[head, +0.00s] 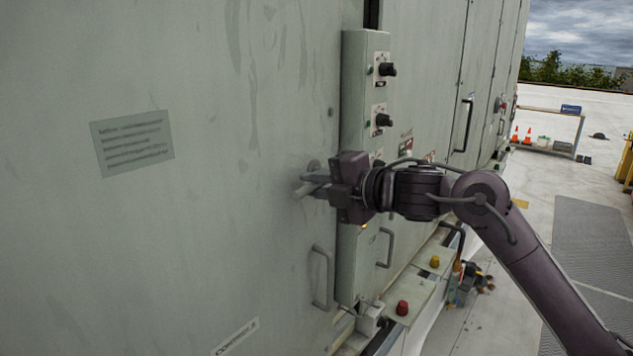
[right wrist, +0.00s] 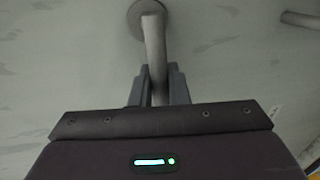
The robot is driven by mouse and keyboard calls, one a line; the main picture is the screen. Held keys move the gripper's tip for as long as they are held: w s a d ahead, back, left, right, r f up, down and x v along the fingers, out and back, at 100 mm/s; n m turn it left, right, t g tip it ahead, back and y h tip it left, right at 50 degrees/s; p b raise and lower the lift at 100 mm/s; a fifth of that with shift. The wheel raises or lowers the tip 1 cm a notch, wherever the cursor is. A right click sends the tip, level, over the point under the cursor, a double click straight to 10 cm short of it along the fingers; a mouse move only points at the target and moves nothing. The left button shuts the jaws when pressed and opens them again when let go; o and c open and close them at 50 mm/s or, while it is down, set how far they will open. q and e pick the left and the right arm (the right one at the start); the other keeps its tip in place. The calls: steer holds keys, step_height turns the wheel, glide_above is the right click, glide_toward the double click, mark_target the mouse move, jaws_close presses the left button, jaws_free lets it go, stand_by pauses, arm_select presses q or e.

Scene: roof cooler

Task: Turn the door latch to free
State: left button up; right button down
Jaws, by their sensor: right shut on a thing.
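The door latch is a grey lever on a round boss on the pale green cabinet door (head: 230,220). In the right wrist view the latch (right wrist: 153,45) runs from its boss down between the two fingers. My right gripper (right wrist: 158,85) is shut on the latch, with a finger on each side of it. In the head view my right gripper (head: 312,187) reaches the door from the right, and its body hides part of the latch. My left gripper is not in view.
A door handle (head: 322,278) sits below the latch. A control box (head: 352,110) with black knobs stands out right of it. Red (head: 402,308) and yellow (head: 434,262) buttons are on a low ledge. Open roof floor lies to the right.

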steer(key=shift+r+m, duration=0.4)
steer(key=shift+m, duration=0.1)
steer(key=c, duration=1.5)
jaws_free()
steer(key=shift+w, duration=0.1)
steer(key=shift+o, duration=0.2)
steer(key=shift+f, duration=0.1)
steer(key=shift+s+d, duration=0.2)
steer(key=shift+d, duration=0.05)
steer(key=b+v, duration=0.3)
steer(key=v, duration=0.4)
steer(key=shift+d, duration=0.15)
